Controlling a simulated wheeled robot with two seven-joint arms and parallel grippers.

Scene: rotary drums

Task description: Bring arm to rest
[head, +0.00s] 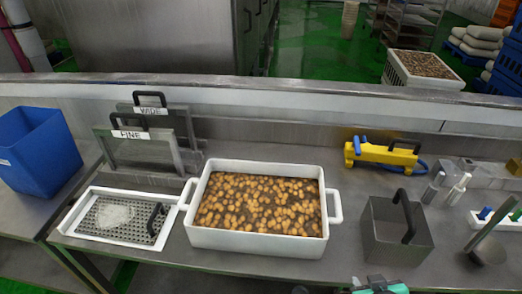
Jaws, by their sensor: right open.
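My right gripper (378,287) shows only in part at the bottom edge of the head view, right of centre. It is dark with teal parts and is open. It is in front of the table's near edge, below the white tub and the grey metal scoop box. No object shows between its fingers, though most of it is cut off by the frame. My left gripper is not in view.
A white tub (258,248) of small brown pieces stands mid-table. Left are a perforated tray (115,220), FINE (130,150) and WIDE (180,122) screens and a blue bin (35,150). Right are a steel box (385,245), a yellow tool (385,153) and small bottles (457,188).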

